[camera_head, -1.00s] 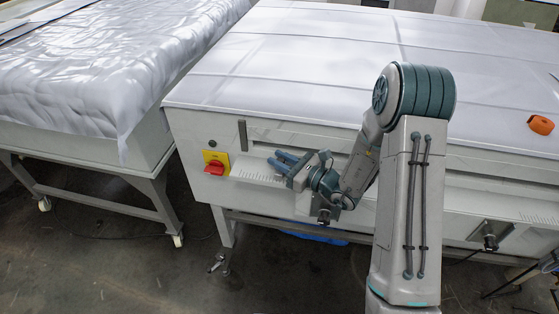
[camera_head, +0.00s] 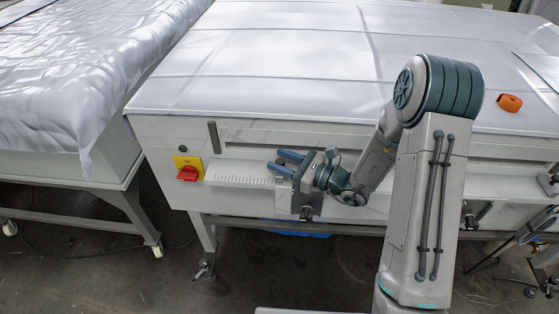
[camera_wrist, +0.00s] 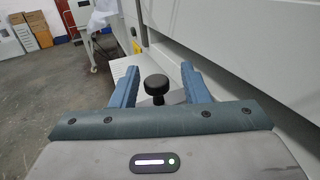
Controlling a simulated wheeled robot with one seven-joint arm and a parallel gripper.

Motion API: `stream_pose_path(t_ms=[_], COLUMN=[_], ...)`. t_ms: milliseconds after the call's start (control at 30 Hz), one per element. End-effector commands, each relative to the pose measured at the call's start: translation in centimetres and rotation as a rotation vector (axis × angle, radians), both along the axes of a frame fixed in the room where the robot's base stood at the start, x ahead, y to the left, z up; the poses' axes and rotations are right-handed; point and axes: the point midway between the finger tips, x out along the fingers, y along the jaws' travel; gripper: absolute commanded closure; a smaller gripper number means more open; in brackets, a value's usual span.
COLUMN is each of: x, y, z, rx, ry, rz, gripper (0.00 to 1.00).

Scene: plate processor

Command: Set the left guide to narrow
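The left guide (camera_head: 308,203) is a grey metal bracket with a dark knob, on the white ledge with a ruler scale along the machine's front. It stands just below and behind my fingers in the head view, partly covered by my gripper. My gripper (camera_head: 279,160) is open, its two blue fingers pointing left along the ledge. In the wrist view my gripper (camera_wrist: 159,68) has the guide's black knob (camera_wrist: 156,86) between its fingers. Gaps show on both sides of the knob. Whether the knob is level with the fingers I cannot tell.
A red and yellow switch (camera_head: 188,170) is on the machine front, left of my fingers. An orange object (camera_head: 509,103) lies on the white-covered top. A covered table (camera_head: 110,170) stands at left.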

Motion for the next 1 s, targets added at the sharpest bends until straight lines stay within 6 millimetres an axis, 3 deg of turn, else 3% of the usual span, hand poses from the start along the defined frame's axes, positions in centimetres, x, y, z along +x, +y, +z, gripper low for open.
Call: stream_pose_path(t_ms=[367, 1000], x=[-0.3, -4.9], y=[-0.1, -11.4], z=[0.0, -0.1], rx=[0.001, 0.000], ry=[0.000, 0.000], rz=[0.007, 0.000], gripper=[0.57, 0.57])
